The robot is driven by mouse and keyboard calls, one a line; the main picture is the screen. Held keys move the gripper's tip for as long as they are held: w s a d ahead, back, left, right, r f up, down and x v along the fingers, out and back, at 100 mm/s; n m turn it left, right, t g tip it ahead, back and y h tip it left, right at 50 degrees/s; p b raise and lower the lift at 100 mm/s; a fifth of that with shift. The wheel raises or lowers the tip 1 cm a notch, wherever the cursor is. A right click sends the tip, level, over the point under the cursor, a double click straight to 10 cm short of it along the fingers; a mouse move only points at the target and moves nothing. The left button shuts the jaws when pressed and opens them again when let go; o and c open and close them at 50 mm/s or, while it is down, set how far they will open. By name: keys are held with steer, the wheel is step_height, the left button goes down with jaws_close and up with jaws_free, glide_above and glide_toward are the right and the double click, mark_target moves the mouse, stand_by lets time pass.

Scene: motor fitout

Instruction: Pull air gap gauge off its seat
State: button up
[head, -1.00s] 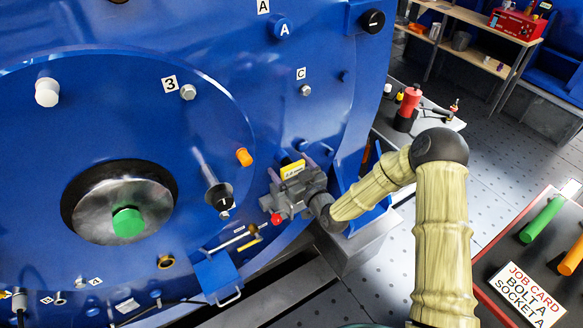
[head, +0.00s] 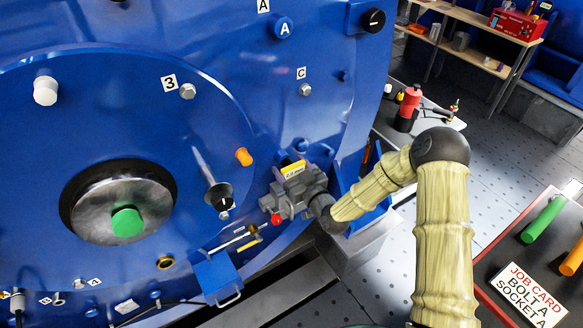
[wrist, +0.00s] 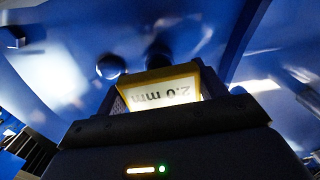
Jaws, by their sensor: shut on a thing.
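The air gap gauge (head: 293,169) is a small block with a yellow and white label reading 2.0 mm, at the lower right of the blue motor face in the head view. My gripper (head: 290,176) is shut on it. In the wrist view the gauge (wrist: 172,92) stands upright just beyond the dark gripper body, its label upside down, with blue surface behind it. The fingertips and the gauge's lower part are hidden, so I cannot tell whether it still touches its seat.
The blue motor (head: 110,100) fills the left. An orange plug (head: 243,157) and a rod with a black collar (head: 218,196) stick out left of my gripper. A job card (head: 532,295) lies on the bench at right.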

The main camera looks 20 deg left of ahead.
steer(key=shift+b+v, duration=0.35)
steer(key=shift+v, duration=2.5)
steer(key=shift+d, duration=0.1)
steer(key=p, duration=0.3)
glide_toward(295, 172)
steer(key=v, duration=0.8)
steer(key=p+v, duration=0.5)
steer(key=v, duration=0.3)
stand_by(0.6)
